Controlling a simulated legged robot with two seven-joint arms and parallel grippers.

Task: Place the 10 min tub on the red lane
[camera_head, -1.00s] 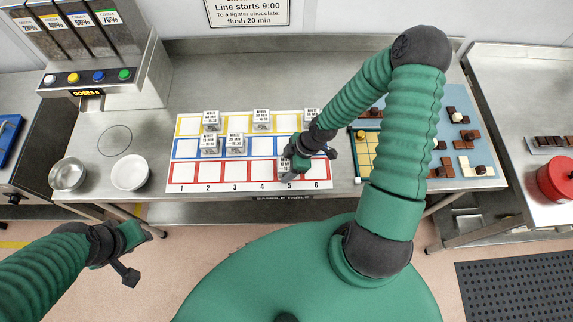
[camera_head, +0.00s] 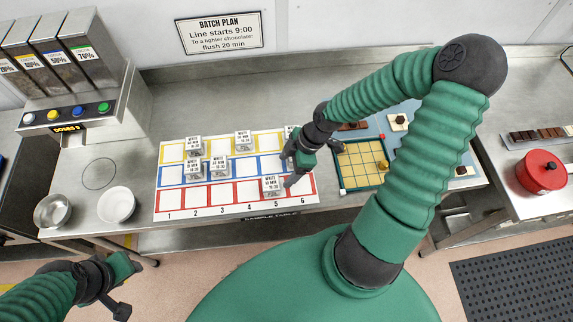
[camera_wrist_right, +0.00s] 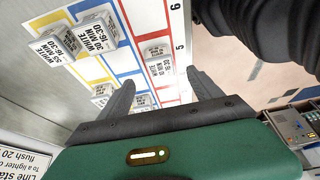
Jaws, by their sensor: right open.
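The tub whose label appears to read 10 min (camera_head: 273,187) stands upright in space 5 of the red lane (camera_head: 222,197) on the lane board. It also shows near the number 5 in the right wrist view (camera_wrist_right: 157,53). My right gripper (camera_head: 289,170) is open and empty, just above and to the right of that tub, apart from it. Its two fingers (camera_wrist_right: 160,82) show spread in the wrist view. My left gripper (camera_head: 133,284) is at the lower left, off the table; its finger gap is unclear.
Two tubs stand in the blue lane (camera_head: 249,168). The yellow lane (camera_head: 217,147) holds others, one partly behind my right gripper. Two bowls (camera_head: 116,204) stand left of the board. A yellow-gridded tray (camera_head: 357,172) lies to its right. Red spaces 1 to 4 are empty.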

